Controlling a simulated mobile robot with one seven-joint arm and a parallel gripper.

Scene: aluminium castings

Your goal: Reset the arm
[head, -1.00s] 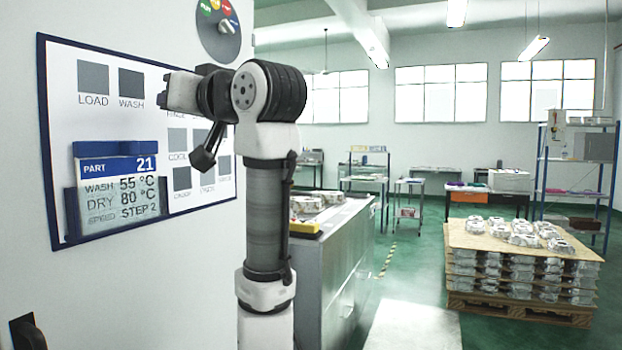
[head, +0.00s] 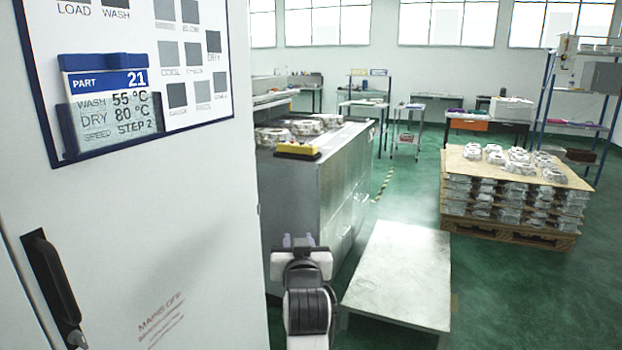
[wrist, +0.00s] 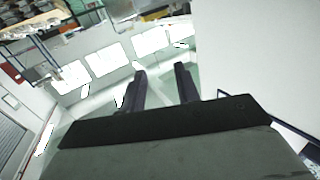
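My gripper (head: 299,240) is low in the middle of the head view, in front of the grey metal cabinet's near end. Its two small fingertips point up and away from the camera. In the wrist view my gripper (wrist: 162,78) shows two dark fingers apart with nothing between them. Beyond them are a pale wall and bright windows, seen tilted. The arm links behind the gripper are mostly below the head view's lower edge.
The white panel (head: 150,230) with a dark handle and a part card (head: 108,100) fills the left. A low pale table (head: 398,270) stands right of my gripper. Castings (head: 300,127) lie on the grey cabinet (head: 300,190). A loaded pallet (head: 510,235) stands right on green floor.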

